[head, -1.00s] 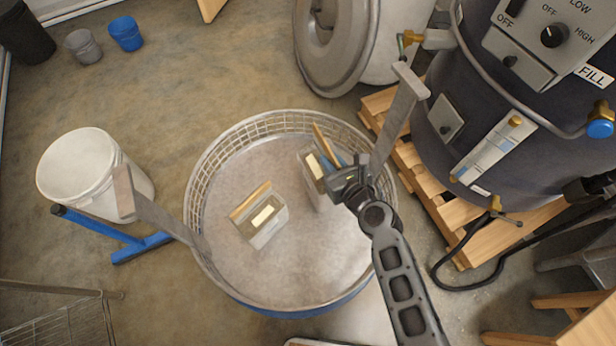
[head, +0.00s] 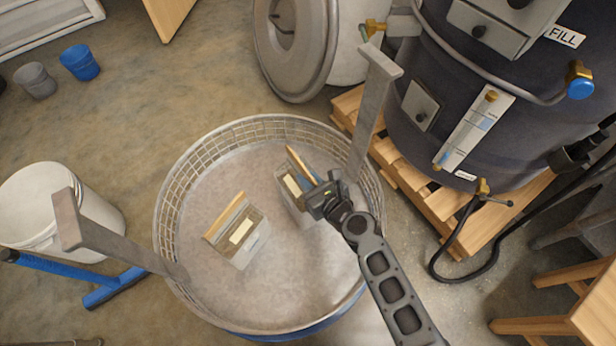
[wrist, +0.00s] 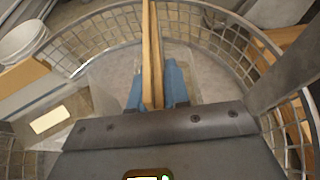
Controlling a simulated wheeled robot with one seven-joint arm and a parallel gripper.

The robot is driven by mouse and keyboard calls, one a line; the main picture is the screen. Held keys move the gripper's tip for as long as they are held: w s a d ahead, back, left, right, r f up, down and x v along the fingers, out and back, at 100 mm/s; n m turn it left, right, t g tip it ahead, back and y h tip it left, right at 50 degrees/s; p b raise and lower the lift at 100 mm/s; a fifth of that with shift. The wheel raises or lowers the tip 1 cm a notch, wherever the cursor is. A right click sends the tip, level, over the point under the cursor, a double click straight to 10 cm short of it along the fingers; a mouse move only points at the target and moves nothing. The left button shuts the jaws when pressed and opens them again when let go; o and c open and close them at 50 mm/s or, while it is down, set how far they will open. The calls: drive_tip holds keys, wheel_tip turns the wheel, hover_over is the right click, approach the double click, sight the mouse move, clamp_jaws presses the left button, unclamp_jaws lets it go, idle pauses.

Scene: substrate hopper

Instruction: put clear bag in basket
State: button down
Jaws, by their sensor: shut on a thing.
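The basket (head: 182,190) is a wide round tub with a wire-mesh wall and a grey floor, in the middle of the head view. My gripper (head: 314,186) is inside its rim at the right. It is shut on the tan top strip of a clear bag (head: 288,188) with a pale label. In the wrist view the blue fingertips (wrist: 154,92) pinch this strip (wrist: 152,45). I cannot tell whether the held bag touches the floor. A second clear bag (head: 240,238) with a tan top lies on the basket floor to the left, also seen in the wrist view (wrist: 45,112).
Two grey upright posts (head: 372,110) (head: 110,245) rise from the basket rim, one close behind my gripper. A dark tank (head: 440,60) on a wooden pallet (head: 440,215) stands at right.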

drive_tip(key=shift+w+f, duration=0.1)
drive_tip(key=shift+f, duration=0.25)
drive_tip(key=shift+f, duration=0.15)
drive_tip(key=c, duration=1.1)
unclamp_jaws()
drive_tip(key=shift+f, duration=0.1)
drive_tip(key=shift+s+d+r, duration=0.15)
drive_tip(key=shift+s+r, duration=0.1)
drive_tip(key=shift+s, duration=0.05)
drive_tip(key=p+v, duration=0.3)
drive_tip(key=v, duration=0.8)
drive_tip(key=shift+s+d, duration=0.15)
